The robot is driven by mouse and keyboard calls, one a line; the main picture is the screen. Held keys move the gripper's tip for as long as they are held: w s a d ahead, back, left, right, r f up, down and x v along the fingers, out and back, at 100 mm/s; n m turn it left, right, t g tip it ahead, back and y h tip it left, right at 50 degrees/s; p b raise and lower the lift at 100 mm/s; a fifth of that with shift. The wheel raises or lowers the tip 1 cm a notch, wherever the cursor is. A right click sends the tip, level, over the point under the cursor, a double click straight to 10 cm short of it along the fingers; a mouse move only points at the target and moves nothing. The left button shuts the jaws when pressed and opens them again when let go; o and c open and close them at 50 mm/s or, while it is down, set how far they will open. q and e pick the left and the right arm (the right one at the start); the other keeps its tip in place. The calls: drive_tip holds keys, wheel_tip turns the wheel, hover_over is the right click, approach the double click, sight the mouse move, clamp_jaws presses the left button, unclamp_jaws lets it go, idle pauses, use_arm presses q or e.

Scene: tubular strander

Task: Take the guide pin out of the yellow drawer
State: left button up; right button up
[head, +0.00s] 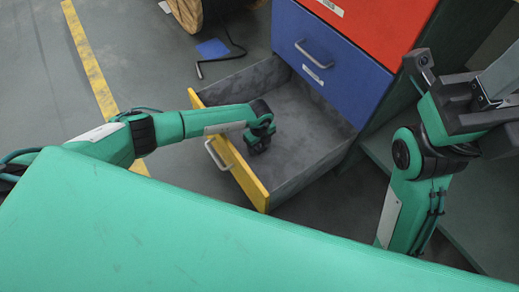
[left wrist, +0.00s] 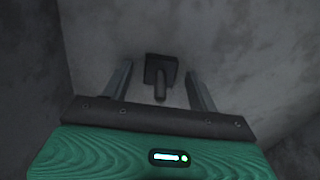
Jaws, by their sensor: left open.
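The yellow drawer (head: 247,175) is pulled out, with a yellow front and bare grey walls and floor inside. My left arm reaches over its front, and my left gripper (head: 259,146) points down inside it. The guide pin (left wrist: 160,76) is a dark piece with a squarish block and a short round shaft. In the left wrist view it lies between the two open fingers, with a gap on both sides. In the head view my left gripper hides the pin. My right gripper (head: 492,100) is at the right edge, partly cut off, away from the drawer.
A blue drawer (head: 330,62) and a red drawer (head: 370,25) are shut above the yellow one. The floor at left, with a yellow line (head: 90,60), is clear.

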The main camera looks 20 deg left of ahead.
use_arm(q)
drive_tip(key=c, duration=1.2)
